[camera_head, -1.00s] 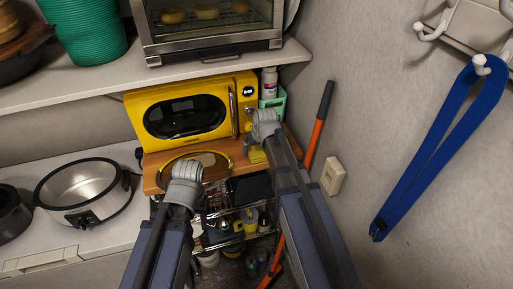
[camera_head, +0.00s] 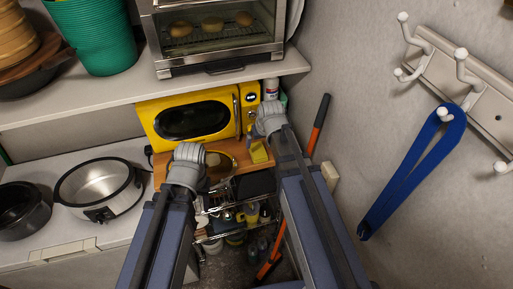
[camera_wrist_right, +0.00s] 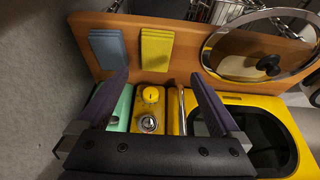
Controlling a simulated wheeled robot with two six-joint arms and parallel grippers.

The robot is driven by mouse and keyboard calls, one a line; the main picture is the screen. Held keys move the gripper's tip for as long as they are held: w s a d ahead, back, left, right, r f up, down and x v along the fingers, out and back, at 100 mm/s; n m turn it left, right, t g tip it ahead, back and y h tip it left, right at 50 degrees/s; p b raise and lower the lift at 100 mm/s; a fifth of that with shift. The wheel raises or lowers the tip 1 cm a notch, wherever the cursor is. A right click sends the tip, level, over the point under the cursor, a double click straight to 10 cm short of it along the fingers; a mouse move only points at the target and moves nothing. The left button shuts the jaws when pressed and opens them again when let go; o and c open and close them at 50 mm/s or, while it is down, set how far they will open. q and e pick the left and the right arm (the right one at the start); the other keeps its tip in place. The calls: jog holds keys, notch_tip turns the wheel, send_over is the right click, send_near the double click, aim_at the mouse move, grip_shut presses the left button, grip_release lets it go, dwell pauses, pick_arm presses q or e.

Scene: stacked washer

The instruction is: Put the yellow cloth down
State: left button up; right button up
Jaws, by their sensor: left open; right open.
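The yellow cloth (camera_head: 259,152) lies folded on the wooden board in front of the yellow microwave. In the right wrist view the yellow cloth (camera_wrist_right: 156,48) lies flat beside a folded blue cloth (camera_wrist_right: 108,48). My right gripper (camera_head: 269,119) is above and behind the cloth, near the microwave's right end. Its two fingers (camera_wrist_right: 158,82) are spread wide with nothing between them, and the cloth lies beyond their tips. My left gripper (camera_head: 187,165) hangs over the board's left part, in front of the glass lid; its fingertips are hard to make out.
The wooden board (camera_wrist_right: 190,88) also carries a glass lid (camera_wrist_right: 262,46). The yellow microwave (camera_head: 200,118) stands right behind, under a shelf with a toaster oven (camera_head: 215,35). A wire cart with bottles is below. An orange-handled tool (camera_head: 319,125) leans at the right wall.

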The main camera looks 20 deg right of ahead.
jog(key=s+a+n+g, duration=0.1)
jog(key=s+a+g, duration=0.1)
jog(key=s+a, duration=0.4)
jog(key=s+a+f+n+g+h, duration=0.1)
jog(key=s+a, duration=0.5)
jog(key=s, duration=0.6)
jog(key=shift+s+a+f+n+g, duration=0.2)
jog(key=shift+s+a+n+g, duration=0.25)
jog(key=shift+g, duration=0.45)
jog(key=shift+w+d, duration=0.1)
jog(key=shift+w, duration=0.05)
notch_tip(320, 180, down, 13)
jog(key=b, duration=1.3)
jog(key=shift+f, duration=0.15)
